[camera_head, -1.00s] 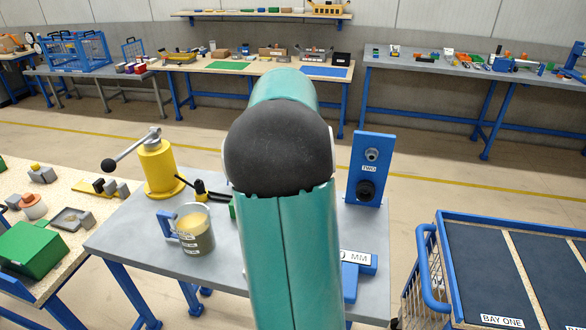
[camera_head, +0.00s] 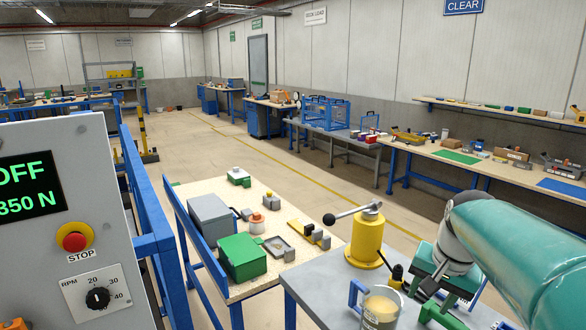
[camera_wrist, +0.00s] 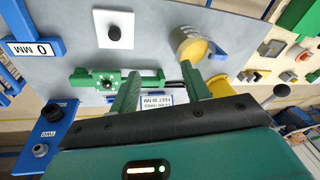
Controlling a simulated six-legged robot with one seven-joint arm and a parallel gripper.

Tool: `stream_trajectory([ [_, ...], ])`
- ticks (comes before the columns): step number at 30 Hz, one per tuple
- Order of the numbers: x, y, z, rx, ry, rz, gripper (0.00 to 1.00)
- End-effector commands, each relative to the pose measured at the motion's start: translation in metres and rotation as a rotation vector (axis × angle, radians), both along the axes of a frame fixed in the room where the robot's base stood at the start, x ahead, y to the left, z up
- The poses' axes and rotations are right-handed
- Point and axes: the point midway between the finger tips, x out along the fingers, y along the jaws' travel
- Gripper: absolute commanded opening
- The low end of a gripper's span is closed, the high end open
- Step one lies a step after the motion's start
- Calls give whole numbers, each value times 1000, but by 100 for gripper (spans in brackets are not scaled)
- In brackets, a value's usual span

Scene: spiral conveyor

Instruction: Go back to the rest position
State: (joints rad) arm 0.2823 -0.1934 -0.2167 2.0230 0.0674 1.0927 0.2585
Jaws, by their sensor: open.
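My gripper (camera_wrist: 160,82) shows in the wrist view with its two green fingers apart and nothing between them. It hangs over the grey table (camera_wrist: 60,75), near a green bar-shaped fixture (camera_wrist: 108,82) and a label plate. My teal arm crosses the right side of the head view, with my gripper (camera_head: 432,285) low over the same table, partly hidden by the arm. A mug with a blue handle (camera_head: 380,308) stands close to its left. A yellow post with a black-knobbed lever (camera_head: 367,240) stands behind the mug.
A control panel (camera_head: 70,205) with a red stop button stands close at the left. A wooden-topped bench (camera_head: 225,283) holds a green box (camera_head: 242,256), a grey box (camera_head: 211,217) and small parts. Open floor (camera_head: 200,155) lies behind it. A blue block (camera_wrist: 60,122) shows in the wrist view.

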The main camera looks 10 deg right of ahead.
Motion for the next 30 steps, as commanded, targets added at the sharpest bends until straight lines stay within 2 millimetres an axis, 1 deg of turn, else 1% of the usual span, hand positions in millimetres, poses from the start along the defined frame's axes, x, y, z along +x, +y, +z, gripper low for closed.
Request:
stream_trajectory([
  [1,-6,25,3,-17,-25,75,47],
  [6,-32,96,3,-90,-102,320,47],
  [9,-52,131,-2,-144,-146,462,47],
  [12,-71,159,-10,-194,-187,585,47],
  [13,-76,166,-13,-209,-198,618,47],
  [15,-86,177,-18,-236,-216,675,47],
  [18,-93,185,-22,-262,-233,725,47],
  [26,-95,188,-24,-269,-235,739,47],
  [27,-95,187,-24,-269,-235,739,43],
  [28,-95,187,-24,-269,-235,738,37],
  [30,-95,187,-24,-268,-236,738,36],
])
